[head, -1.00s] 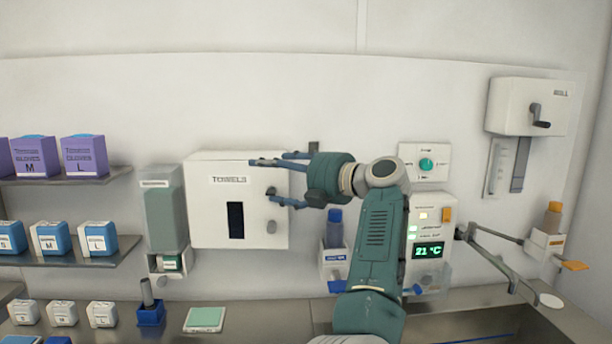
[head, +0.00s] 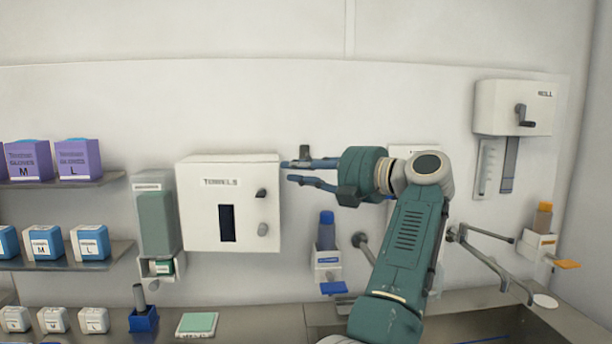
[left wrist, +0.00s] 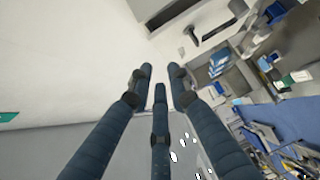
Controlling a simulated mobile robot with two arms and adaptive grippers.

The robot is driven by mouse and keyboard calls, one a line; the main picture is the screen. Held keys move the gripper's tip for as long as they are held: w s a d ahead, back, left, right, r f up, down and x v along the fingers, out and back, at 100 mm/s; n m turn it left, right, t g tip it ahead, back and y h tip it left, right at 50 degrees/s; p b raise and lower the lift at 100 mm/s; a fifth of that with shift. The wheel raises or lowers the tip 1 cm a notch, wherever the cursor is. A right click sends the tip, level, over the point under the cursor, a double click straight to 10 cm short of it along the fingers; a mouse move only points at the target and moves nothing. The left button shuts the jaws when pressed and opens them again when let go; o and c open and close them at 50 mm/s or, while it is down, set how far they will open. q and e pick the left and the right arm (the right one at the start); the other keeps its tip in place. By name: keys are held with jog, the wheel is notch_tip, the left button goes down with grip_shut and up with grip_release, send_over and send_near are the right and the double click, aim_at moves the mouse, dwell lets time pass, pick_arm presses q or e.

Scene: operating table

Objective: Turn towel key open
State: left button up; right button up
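The white towel box (head: 199,235) marked TOWELS hangs on the wall left of centre in the head view. Its small dark key (head: 261,193) sticks out near the right edge of the front, above a round grey knob (head: 263,229). I cannot tell which way the key is turned. My left gripper (head: 292,172) points left, with its fingertips just right of the box and a little above key height, apart from the key. In the left wrist view its fingers (left wrist: 160,85) are spread with nothing between them. My right gripper is in no view.
A soap dispenser (head: 156,222) hangs left of the box, and shelves with purple boxes (head: 78,160) are further left. A blue-capped bottle (head: 326,232) stands in a wall holder below my gripper. A crank unit (head: 495,105) is at right. The wall above is bare.

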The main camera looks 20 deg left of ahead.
pick_arm(q)
jog(key=v, duration=0.2)
jog(key=shift+d+f, duration=0.2)
jog(key=shift+d, duration=0.15)
jog(key=shift+d+r, duration=0.1)
dwell(0.3)
